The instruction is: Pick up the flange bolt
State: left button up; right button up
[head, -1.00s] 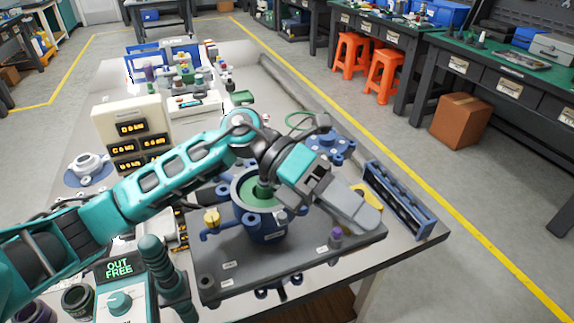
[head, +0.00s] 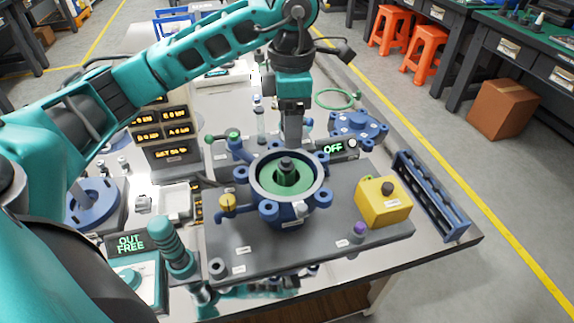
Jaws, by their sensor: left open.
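A blue flanged vessel (head: 262,181) with lugs around its rim stands on a grey plate (head: 235,245). Its inside is green, with a dark stem (head: 286,165) upright in the middle. I cannot pick out the flange bolt with certainty; small fittings sit around the vessel and on the blue flange disc (head: 358,130) behind right. My left gripper (head: 293,143) points down just behind the vessel's far rim. It is open; its fingers overlap from this side, and no held object shows. My right gripper is not in view.
A yellow box with a black knob (head: 383,203) stands on the plate's right. A blue slotted rack (head: 430,197) lies along the table's right edge. Displays (head: 165,135) stand behind left.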

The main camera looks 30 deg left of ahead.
aim_at(288, 160)
pick_arm(q)
jog(key=shift+f, duration=0.75)
jog(key=f, duration=0.2)
jog(key=s+f, duration=0.1)
jog(key=f, duration=0.1)
jog(key=shift+f, duration=0.15)
jog(key=shift+d+f, duration=0.1)
jog(key=shift+f, duration=0.4)
grip_shut()
